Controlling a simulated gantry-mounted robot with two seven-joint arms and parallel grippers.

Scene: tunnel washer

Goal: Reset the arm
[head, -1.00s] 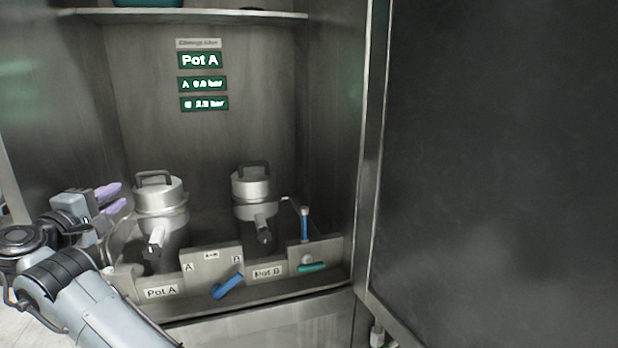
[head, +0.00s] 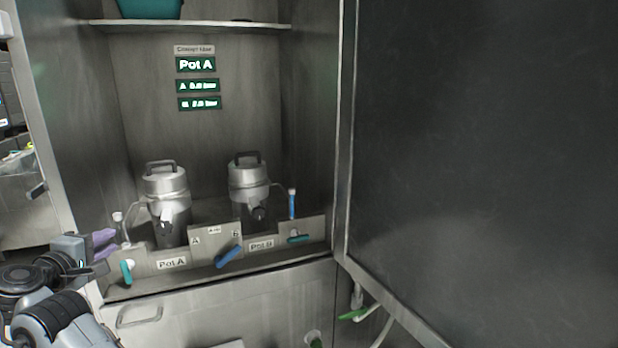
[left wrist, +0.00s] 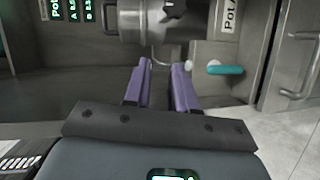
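My left gripper (head: 104,243) is at the lower left in the head view, in front of the left end of the cabinet's valve panel. Its two purple fingers stand apart with nothing between them; the left wrist view shows the same gap between the fingers (left wrist: 161,72). A teal handle (head: 127,272) at the left end of the panel hangs down just right of the gripper, apart from it in the left wrist view (left wrist: 224,70). The Pot A canister (head: 168,200) stands behind the panel. My right gripper is not in view.
The Pot B canister (head: 248,182) stands to the right. A large dark door panel (head: 470,150) fills the right side. A drawer handle (head: 139,314) is below.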

